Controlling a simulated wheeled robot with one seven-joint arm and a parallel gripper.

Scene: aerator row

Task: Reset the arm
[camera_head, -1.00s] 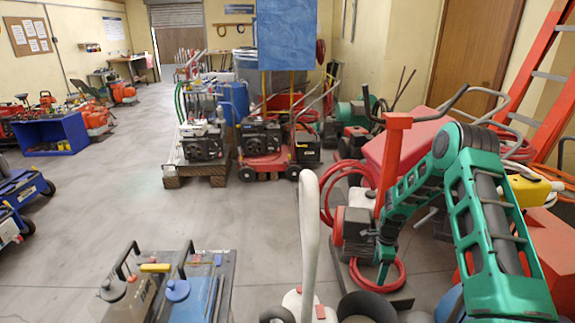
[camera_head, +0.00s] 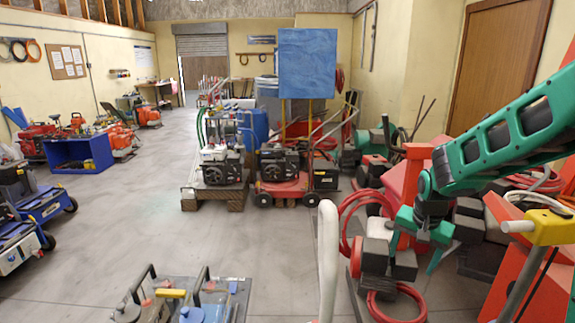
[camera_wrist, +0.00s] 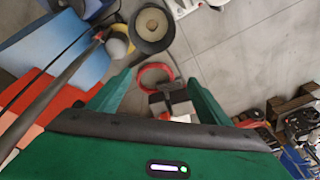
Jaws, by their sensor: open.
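My green arm reaches in from the right edge in the head view. My gripper (camera_head: 425,245) hangs from its end with fingers pointing down, in front of the red and dark machine (camera_head: 376,256) with red hose. In the wrist view my gripper (camera_wrist: 160,88) shows two green fingers spread wide apart, with nothing held between them. Beyond the fingers lie a red hose ring (camera_wrist: 155,75) and a grey and red machine body (camera_wrist: 172,100) on the floor. Whether a fingertip touches the machine cannot be told.
A yellow-topped handle (camera_head: 548,228) and orange panels stand close at the right. A white curved handle (camera_head: 328,260) rises at front centre. Wheeled engine units (camera_head: 283,170) stand mid-room, a blue shelf (camera_head: 82,152) at left. The grey floor (camera_head: 130,225) between is clear.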

